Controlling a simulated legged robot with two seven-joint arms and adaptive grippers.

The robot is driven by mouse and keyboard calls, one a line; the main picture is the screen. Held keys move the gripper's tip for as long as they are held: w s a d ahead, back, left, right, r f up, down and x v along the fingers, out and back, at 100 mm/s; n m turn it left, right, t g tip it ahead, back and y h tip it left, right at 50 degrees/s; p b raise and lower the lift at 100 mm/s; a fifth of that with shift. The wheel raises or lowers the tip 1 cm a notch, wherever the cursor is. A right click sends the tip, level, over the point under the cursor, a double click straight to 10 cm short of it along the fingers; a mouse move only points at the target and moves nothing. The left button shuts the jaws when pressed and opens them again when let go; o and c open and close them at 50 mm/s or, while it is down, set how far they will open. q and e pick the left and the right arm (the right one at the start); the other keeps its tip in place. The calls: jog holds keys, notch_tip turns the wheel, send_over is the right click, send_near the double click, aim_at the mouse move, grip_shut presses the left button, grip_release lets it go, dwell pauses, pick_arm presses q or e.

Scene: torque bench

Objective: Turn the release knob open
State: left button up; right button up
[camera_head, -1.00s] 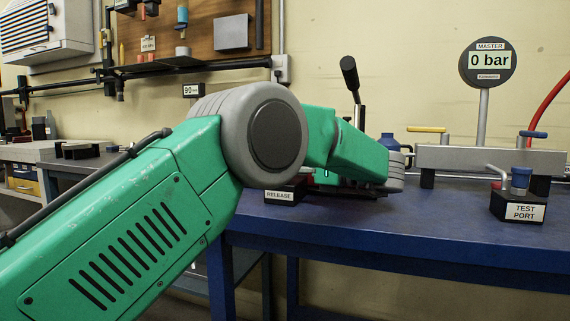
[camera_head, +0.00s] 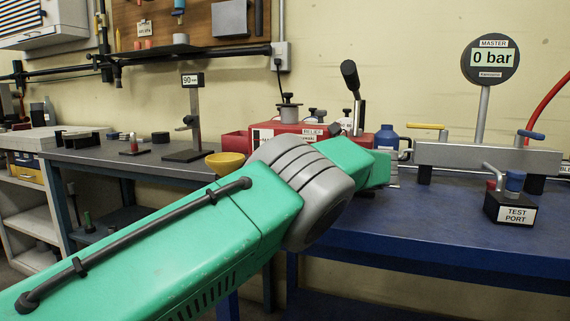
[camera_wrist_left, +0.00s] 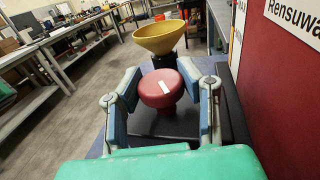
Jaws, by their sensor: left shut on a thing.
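The release knob (camera_wrist_left: 161,88) is a round red knob with a white mark, on a dark base, in the left wrist view. My left gripper (camera_wrist_left: 166,102) has one finger on each side of it and is shut on it. In the head view my green left forearm and grey wrist cover the knob and the gripper. The master gauge (camera_head: 491,60) reads 0 bar. My right gripper is in neither view.
A yellow funnel-like bowl (camera_wrist_left: 160,38) stands just beyond the knob; it also shows in the head view. A red unit (camera_head: 270,127) with a black lever (camera_head: 350,75) stands close beside. The test port (camera_head: 514,210) is at the right. The blue bench (camera_head: 430,220) is bare in front.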

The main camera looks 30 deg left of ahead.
pick_arm(q)
jog(key=shift+w+r, duration=0.1)
jog(key=shift+r, duration=0.1)
jog(key=o, duration=0.8)
jog(key=shift+c, duration=0.2)
jog(key=o, duration=0.5)
jog(key=shift+w+d, duration=0.1)
jog(key=shift+f, duration=0.15)
